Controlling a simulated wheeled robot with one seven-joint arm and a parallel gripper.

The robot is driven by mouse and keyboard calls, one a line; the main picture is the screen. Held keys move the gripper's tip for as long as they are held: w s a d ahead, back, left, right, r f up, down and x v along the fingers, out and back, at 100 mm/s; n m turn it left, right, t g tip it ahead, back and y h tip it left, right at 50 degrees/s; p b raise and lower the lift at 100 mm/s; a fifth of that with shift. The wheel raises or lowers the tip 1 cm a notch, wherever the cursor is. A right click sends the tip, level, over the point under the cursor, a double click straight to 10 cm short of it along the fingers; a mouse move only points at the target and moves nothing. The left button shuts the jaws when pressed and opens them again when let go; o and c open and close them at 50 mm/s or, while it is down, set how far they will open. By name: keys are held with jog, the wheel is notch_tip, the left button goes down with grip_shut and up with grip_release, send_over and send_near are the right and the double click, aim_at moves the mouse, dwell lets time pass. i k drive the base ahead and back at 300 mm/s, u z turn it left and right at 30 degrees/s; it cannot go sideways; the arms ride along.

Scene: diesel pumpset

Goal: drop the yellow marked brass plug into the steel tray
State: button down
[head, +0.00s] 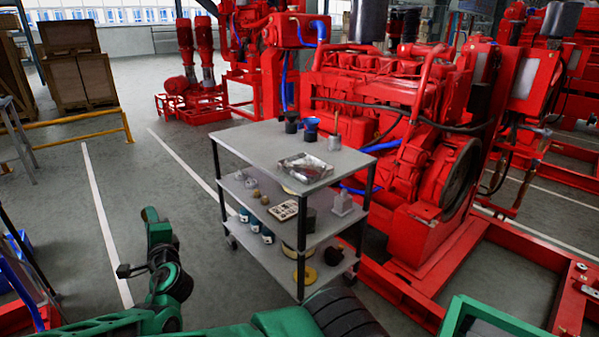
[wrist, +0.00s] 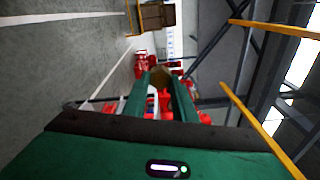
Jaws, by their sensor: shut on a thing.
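My gripper (wrist: 160,88) shows in the wrist view as two green fingers shut on a small brass-coloured piece (wrist: 160,75) at their tips. It looks like the brass plug, but I cannot make out a yellow mark. The steel tray (head: 305,168) lies on the top shelf of the grey cart in the head view. It looks shiny, and its contents are unclear. My green arm is at the lower left of the head view, left of the cart and well apart from the tray. The held piece cannot be made out there.
The cart (head: 255,143) carries dark and blue-topped parts (head: 311,128) and a grey cylinder (head: 334,143) behind the tray. Small plugs (head: 256,193) and a grey block (head: 342,203) are on its middle shelf. A red engine (head: 385,90) stands close behind.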

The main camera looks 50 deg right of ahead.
aim_at(301, 166)
jog(key=z, duration=0.1)
jog(key=k, duration=1.45)
jog(key=z, duration=0.95)
jog(key=i, duration=1.05)
jog(key=u, duration=0.05)
